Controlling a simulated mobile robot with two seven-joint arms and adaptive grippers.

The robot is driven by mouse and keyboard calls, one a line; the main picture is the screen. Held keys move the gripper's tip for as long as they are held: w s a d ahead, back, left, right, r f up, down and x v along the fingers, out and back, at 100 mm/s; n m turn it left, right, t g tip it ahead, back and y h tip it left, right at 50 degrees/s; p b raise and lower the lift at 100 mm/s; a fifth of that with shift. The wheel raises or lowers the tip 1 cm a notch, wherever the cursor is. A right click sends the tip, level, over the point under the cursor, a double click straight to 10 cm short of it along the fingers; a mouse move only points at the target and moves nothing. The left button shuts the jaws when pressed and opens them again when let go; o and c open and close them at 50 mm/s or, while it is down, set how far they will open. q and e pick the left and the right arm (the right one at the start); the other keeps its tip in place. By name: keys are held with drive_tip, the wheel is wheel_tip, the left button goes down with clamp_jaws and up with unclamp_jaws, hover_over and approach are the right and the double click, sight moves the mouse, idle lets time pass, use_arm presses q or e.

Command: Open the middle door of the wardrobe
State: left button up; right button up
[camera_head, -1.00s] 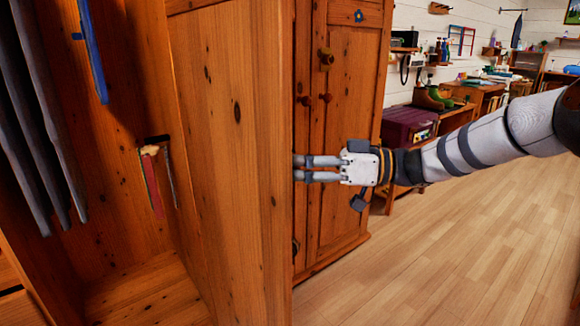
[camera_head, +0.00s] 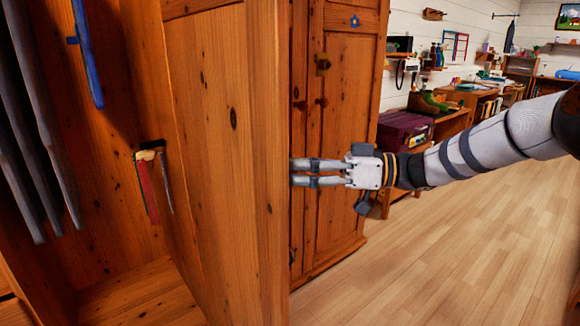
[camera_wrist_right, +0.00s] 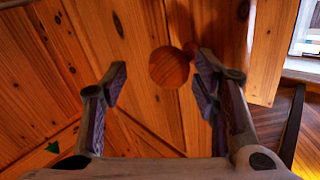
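In the head view the wardrobe's wooden door (camera_head: 215,150) stands open, seen on its inner side, with the interior at its left. My right gripper (camera_head: 300,173) reaches in from the right behind the door's free edge, which hides its fingertips. In the wrist view my right gripper (camera_wrist_right: 160,85) is open, with its two fingers spread apart. A round wooden knob (camera_wrist_right: 168,67) shows between the fingers, against a wooden panel. Contact between fingers and knob cannot be told. A second rounded shape shows just behind the knob. My left gripper is out of view.
Grey garments (camera_head: 30,130) hang inside at the left, beside a blue item (camera_head: 88,55). A closed wardrobe door (camera_head: 345,140) with knobs stands beyond my gripper. A purple chest (camera_head: 402,130) and shelves line the right wall. The wooden floor (camera_head: 450,250) is clear.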

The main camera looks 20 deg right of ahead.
drive_tip(key=v, duration=1)
drive_tip(key=shift+d, duration=0.15)
drive_tip(key=shift+s+r, duration=0.1)
drive_tip(key=shift+r, duration=0.1)
